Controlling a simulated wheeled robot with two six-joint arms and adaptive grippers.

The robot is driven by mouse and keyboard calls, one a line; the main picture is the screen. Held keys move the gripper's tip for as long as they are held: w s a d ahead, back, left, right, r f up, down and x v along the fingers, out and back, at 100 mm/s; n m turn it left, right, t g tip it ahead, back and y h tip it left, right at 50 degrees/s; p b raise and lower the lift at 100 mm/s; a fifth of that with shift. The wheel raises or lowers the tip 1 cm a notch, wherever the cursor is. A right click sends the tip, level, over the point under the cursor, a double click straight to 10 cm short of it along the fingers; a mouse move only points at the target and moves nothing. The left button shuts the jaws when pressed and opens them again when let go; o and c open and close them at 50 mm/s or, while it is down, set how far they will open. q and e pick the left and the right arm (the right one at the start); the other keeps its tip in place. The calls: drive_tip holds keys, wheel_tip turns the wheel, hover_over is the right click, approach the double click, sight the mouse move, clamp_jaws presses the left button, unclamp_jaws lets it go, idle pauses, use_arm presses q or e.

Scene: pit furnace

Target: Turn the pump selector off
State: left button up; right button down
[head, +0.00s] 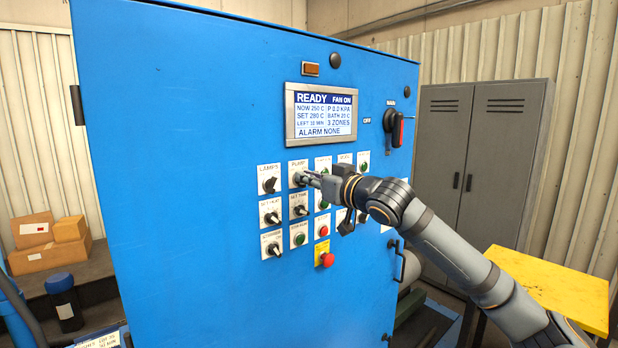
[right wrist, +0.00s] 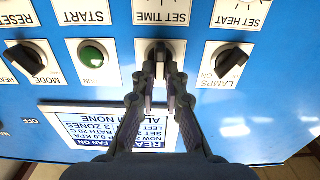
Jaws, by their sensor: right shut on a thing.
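The pump selector (head: 298,179) is a dark rotary knob under a white PUMP label on the front of the blue cabinet. My right gripper (head: 304,178) reaches it from the right and is shut on it. In the right wrist view, which is upside down, the two fingers of the gripper (right wrist: 158,80) pinch the pump selector (right wrist: 157,50) from both sides. The fingers hide most of its plate, and I cannot tell its setting. My left gripper is not in view.
The lamps knob (head: 269,185) is left of the pump selector, with the set time knob (head: 299,210) below. Push buttons and a red emergency button (head: 326,260) are lower. The display (head: 321,114) above reads READY. A yellow table (head: 560,290) stands at right.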

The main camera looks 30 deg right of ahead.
sight(298, 133)
drive_tip(key=n, duration=0.2)
drive_tip(key=n+p, duration=0.1)
drive_tip(key=n, duration=0.2)
drive_tip(key=shift+a+n, duration=0.25)
drive_tip(key=shift+n, duration=0.15)
idle(0.4)
drive_tip(key=c, duration=1.4)
unclamp_jaws()
wheel_tip(298, 133, up, 10)
drive_tip(key=shift+a+f, duration=0.1)
